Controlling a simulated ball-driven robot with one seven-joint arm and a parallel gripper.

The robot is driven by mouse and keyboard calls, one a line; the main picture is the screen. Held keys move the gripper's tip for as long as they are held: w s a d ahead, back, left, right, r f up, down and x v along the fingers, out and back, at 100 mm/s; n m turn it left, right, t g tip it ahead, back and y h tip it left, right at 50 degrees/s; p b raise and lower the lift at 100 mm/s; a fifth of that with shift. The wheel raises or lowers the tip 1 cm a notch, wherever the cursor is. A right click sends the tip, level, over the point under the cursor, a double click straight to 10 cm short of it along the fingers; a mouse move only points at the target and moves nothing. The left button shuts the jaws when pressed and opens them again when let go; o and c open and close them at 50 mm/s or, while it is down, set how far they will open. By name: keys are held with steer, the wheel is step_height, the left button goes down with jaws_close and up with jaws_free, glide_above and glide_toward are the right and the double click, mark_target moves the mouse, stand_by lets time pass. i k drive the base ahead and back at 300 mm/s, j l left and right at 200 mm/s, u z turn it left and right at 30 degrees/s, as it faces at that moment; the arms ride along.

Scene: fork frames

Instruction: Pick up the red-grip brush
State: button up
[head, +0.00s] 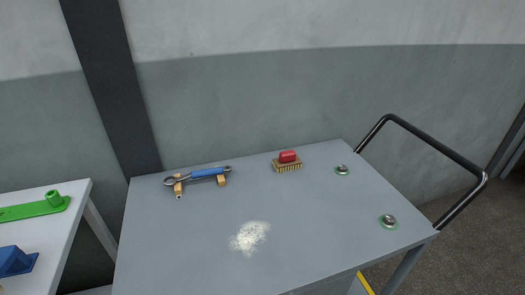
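The brush with a red grip (288,157) stands near the back edge of the grey cart top (190,245), right of the middle. Its red grip is on top and its tan bristle block (287,167) is below, resting on the surface. Nothing touches it. My gripper is not in view.
Left of the brush, a blue-handled wrench (207,173) lies across two wooden supports. A pale powder patch (249,237) is in front. Two small round metal pieces with green rims (342,170) (389,221) sit at right. A black handle (440,155) rises beyond the right edge.

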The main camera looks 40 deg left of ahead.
mark_target(288, 160)
steer(key=j+u, duration=0.2)
steer(key=u, duration=0.75)
steer(key=k+j, duration=0.05)
